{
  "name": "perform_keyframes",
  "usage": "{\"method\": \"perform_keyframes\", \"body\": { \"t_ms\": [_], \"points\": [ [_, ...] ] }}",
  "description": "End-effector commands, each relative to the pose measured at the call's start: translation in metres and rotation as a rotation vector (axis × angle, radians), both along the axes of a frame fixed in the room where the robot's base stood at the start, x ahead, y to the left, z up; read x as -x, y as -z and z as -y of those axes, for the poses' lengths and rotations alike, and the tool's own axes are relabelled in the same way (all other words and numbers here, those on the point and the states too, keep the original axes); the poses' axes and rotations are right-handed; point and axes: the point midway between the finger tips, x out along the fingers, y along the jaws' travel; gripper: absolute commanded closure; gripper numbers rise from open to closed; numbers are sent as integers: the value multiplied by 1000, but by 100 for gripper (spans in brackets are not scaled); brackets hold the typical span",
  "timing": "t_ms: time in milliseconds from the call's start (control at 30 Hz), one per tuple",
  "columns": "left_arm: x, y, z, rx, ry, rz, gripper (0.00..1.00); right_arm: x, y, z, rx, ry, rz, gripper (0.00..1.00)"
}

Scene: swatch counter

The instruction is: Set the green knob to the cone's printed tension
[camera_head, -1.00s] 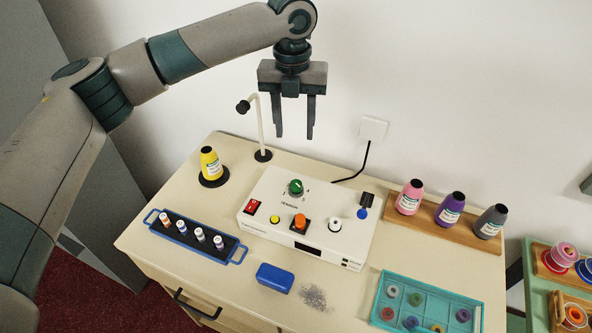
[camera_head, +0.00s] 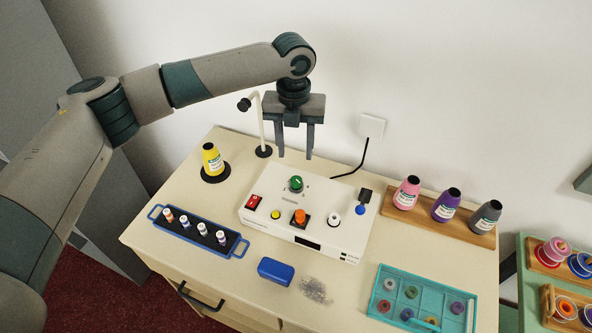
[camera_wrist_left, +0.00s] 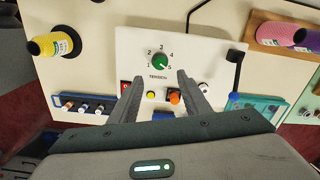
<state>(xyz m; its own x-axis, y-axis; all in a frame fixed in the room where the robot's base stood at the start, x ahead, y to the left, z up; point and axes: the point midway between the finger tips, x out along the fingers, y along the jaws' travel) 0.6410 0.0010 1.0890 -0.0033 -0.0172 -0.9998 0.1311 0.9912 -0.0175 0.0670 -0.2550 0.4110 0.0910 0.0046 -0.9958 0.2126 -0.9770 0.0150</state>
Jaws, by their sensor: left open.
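The green knob (camera_head: 296,183) stands on the white control box (camera_head: 262,212), on a panel marked TENSION. In the left wrist view the knob (camera_wrist_left: 160,61) sits inside a ring of printed numbers, its pale pointer line slanting to the lower right, near the 5. The yellow cone (camera_head: 212,160) stands upright on a black disc at the left; its label is too small to read. It also shows in the left wrist view (camera_wrist_left: 46,45). My left gripper (camera_head: 296,156) is open and empty, pointing down above the back of the box, apart from the knob. My right gripper is not seen.
The box also has a red switch (camera_head: 254,201), an orange button (camera_head: 299,217) and a white knob (camera_head: 334,221). A lamp-like post (camera_head: 260,125) stands behind. A blue vial rack (camera_head: 240,247), blue block (camera_head: 275,271), teal tray (camera_head: 372,300) and cone board (camera_head: 470,236) surround it.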

Motion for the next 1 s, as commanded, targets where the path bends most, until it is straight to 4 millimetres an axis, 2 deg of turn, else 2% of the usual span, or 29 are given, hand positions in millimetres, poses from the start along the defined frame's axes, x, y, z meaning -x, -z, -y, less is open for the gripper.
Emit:
{"method": "perform_keyframes", "body": {
  "t_ms": [100,500,700,1000],
  "points": [
    [1,19,0,0,-1,-3,57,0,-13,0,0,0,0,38],
    [1,84,2,0,-2,-2,57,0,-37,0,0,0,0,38],
    [0,100,2,0,-1,0,57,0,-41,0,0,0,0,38],
    [0,103,2,0,0,1,57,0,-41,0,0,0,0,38]
  ]
}}
